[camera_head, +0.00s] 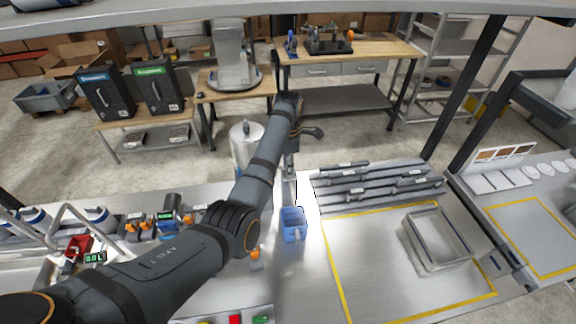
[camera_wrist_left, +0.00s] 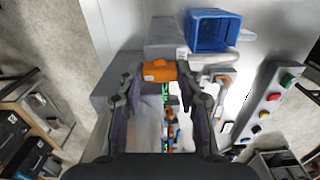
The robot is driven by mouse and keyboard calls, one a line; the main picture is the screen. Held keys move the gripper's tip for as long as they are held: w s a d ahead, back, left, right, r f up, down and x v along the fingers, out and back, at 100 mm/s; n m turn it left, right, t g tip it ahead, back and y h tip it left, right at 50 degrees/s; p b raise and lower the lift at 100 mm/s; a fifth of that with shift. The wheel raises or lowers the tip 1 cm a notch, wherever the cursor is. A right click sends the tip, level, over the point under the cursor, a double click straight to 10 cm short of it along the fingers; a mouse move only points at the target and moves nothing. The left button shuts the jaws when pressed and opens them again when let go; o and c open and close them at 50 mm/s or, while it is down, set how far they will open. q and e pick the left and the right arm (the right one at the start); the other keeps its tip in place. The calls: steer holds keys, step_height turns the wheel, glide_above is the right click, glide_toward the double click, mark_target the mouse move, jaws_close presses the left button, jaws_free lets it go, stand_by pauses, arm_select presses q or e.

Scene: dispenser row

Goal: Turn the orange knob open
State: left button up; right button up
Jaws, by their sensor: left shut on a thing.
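The orange knob (camera_wrist_left: 159,71) shows in the left wrist view, in front of a grey block. My left gripper (camera_wrist_left: 160,77) has one finger on each side of the knob and is shut on it. In the head view my left forearm crosses the middle, and I cannot make out the knob or the fingertips there. A blue cup (camera_wrist_left: 212,32) stands just beyond the knob in the left wrist view. In the head view the cup (camera_head: 292,226) stands upright on the counter, right of my forearm. My right gripper is in neither view.
A second small orange-topped part (camera_head: 255,254) sits close to my elbow. Dark bars (camera_head: 375,182) and a metal tray (camera_head: 437,238) lie to the right. A button panel (camera_wrist_left: 270,101) is at right in the wrist view. Counter space inside the yellow outline is mostly free.

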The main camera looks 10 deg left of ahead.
arm_select(q)
steer(key=shift+w+r+n, duration=0.1)
steer(key=shift+r+n, duration=0.05)
steer(key=shift+n, duration=0.15)
steer(key=o, duration=1.1)
steer(key=shift+d, duration=0.1)
steer(key=shift+o, duration=0.2)
